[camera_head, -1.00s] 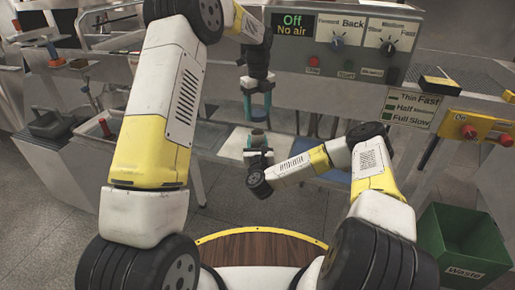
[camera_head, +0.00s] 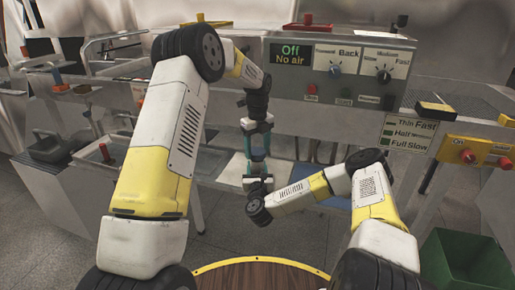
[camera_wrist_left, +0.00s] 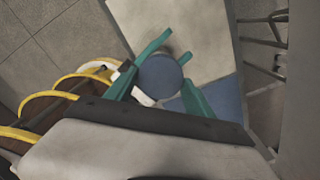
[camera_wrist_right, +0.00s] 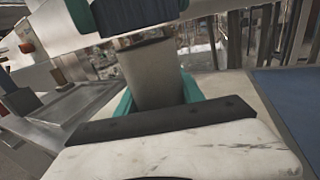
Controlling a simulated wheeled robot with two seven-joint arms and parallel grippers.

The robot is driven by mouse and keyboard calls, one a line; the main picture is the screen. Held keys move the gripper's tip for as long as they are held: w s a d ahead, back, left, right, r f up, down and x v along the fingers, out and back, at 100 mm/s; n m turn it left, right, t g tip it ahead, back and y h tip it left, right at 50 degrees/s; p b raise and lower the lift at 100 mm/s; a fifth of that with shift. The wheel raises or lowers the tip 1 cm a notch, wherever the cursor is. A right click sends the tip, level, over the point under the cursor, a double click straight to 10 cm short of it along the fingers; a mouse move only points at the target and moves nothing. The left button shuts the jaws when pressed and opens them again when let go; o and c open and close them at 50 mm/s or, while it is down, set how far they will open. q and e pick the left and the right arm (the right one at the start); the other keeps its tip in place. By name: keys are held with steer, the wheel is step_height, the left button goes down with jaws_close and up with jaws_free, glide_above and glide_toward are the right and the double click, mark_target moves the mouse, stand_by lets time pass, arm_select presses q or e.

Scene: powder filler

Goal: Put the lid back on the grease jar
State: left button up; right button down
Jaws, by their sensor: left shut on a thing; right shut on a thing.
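My left gripper (camera_head: 257,152) points down and is shut on the lid, a round dark blue disc (camera_wrist_left: 160,77) between its teal fingers. My right gripper (camera_wrist_right: 157,95) is shut on the grease jar, a plain grey cylinder (camera_wrist_right: 155,75), held upright below. In the right wrist view the ribbed side of the lid (camera_wrist_right: 135,12) hangs just above the jar's top, roughly in line with it. Whether lid and jar touch I cannot tell. In the head view the jar is small and mostly hidden by the grippers.
The machine panel (camera_head: 345,65) reads "Off, No air" behind my arms. A green waste bin (camera_head: 465,262) stands on the floor at the right. A yellow box with red buttons (camera_head: 475,152) sits at the right. A light grey surface lies beneath the grippers.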

mark_target(256, 167)
arm_select(q)
steer(key=shift+f, duration=0.85)
steer(key=shift+f, duration=0.6)
stand_by(0.3)
steer(key=m, duration=0.5)
steer(key=shift+a+m, duration=0.15)
steer(key=shift+m, duration=0.25)
steer(key=m, duration=0.5)
steer(key=shift+s+f, duration=0.1)
steer(key=shift+f, duration=0.05)
steer(key=m, duration=0.2)
steer(key=shift+m, duration=0.4)
